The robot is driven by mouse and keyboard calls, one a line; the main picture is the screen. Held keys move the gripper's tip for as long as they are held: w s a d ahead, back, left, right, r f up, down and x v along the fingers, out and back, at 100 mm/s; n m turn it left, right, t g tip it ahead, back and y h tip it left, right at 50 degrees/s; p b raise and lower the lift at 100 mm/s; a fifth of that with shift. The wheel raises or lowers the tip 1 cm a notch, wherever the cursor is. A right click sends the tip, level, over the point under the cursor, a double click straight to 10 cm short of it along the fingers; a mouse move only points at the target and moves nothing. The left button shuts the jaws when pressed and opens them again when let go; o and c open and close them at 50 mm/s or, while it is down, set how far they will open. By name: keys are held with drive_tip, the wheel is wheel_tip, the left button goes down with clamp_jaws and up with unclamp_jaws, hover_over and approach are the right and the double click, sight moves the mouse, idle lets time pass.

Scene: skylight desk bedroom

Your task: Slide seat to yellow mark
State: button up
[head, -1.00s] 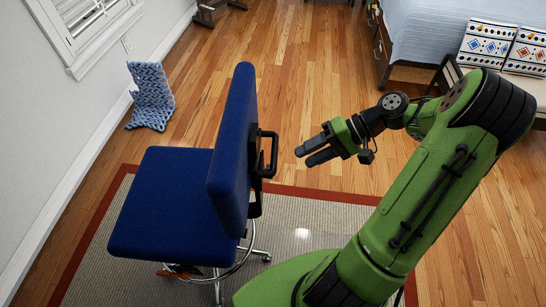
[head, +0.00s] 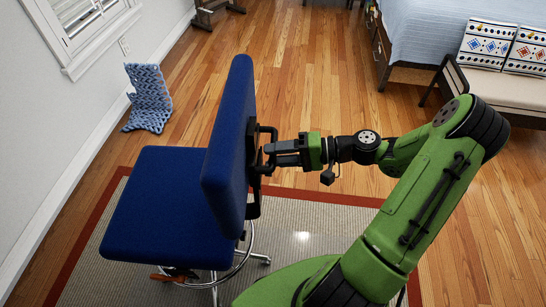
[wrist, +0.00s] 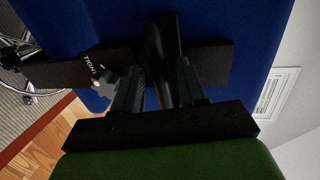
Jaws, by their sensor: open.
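The blue office chair has a blue seat (head: 160,215) and an upright blue backrest (head: 229,145). A black handle (head: 270,131) sticks out from the rear of the backrest. My gripper (head: 273,153) is at this handle, level with it. In the wrist view, the open fingers of my gripper (wrist: 160,82) stand on either side of a black bar (wrist: 161,45) in front of the blue backrest (wrist: 75,25). I cannot tell whether a finger touches the bar. No yellow mark shows in these views.
The chair stands on a grey rug (head: 315,222) with a red border. A blue knitted object (head: 148,98) lies by the left wall. A bed (head: 430,35) and a cushioned bench (head: 500,88) stand at the back right. Wooden floor (head: 310,95) beyond the rug is clear.

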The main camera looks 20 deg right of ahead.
drive_tip(key=shift+w+a+f, duration=0.1)
drive_tip(key=shift+w+a, duration=0.15)
drive_tip(key=shift+a, duration=0.3)
clamp_jaws()
wheel_tip(320, 180, up, 8)
drive_tip(key=p, duration=0.7)
drive_tip(key=shift+f, duration=0.4)
unclamp_jaws()
drive_tip(key=shift+d, duration=0.1)
